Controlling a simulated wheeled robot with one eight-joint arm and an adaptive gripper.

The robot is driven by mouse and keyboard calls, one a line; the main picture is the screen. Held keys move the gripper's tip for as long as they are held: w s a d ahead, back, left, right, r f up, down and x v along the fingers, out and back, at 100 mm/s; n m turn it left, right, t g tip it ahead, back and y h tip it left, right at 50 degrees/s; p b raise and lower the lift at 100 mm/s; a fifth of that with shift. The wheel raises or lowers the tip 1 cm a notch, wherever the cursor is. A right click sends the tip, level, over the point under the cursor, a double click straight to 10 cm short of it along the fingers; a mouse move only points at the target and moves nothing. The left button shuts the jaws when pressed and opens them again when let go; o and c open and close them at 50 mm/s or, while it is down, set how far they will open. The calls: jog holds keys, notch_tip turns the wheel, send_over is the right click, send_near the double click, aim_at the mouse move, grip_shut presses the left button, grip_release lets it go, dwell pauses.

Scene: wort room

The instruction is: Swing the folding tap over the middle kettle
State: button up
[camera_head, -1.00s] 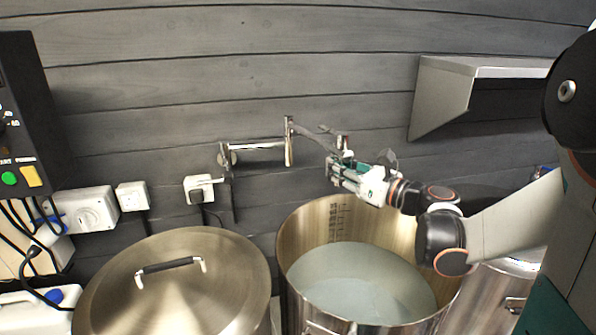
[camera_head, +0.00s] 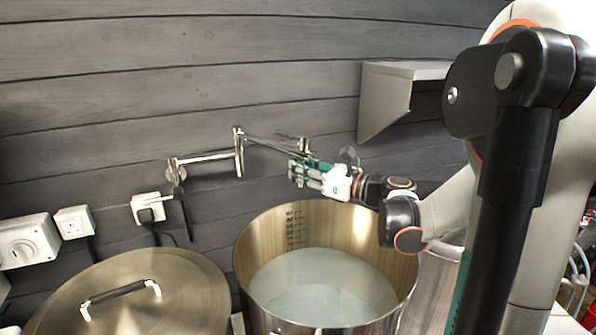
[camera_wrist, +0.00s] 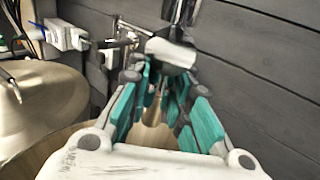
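The chrome folding tap (camera_head: 211,157) is fixed to the wall behind the kettles. Its first arm runs right to an upright joint (camera_head: 239,152), and its second arm reaches further right to the area of my gripper (camera_head: 297,171). My gripper is at the tap's outer end, above the back rim of the open steel kettle (camera_head: 250,245), which holds pale liquid. In the wrist view, the teal fingers of my gripper (camera_wrist: 163,82) have a gap between them, with chrome tap parts (camera_wrist: 172,52) at their tips. Whether they grip the tap is unclear.
A lidded kettle (camera_head: 180,290) with a black handle stands left of the open one. Another steel vessel (camera_head: 432,285) is partly hidden at right behind my arm. A metal wall shelf (camera_head: 385,100) hangs above right. Sockets (camera_head: 75,222) are on the wall at left.

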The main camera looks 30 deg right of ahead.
jog(key=o, duration=0.4)
jog(key=shift+c, duration=0.2)
jog(key=shift+s, duration=0.1)
jog(key=v, duration=1.2)
jog(key=shift+d, duration=0.1)
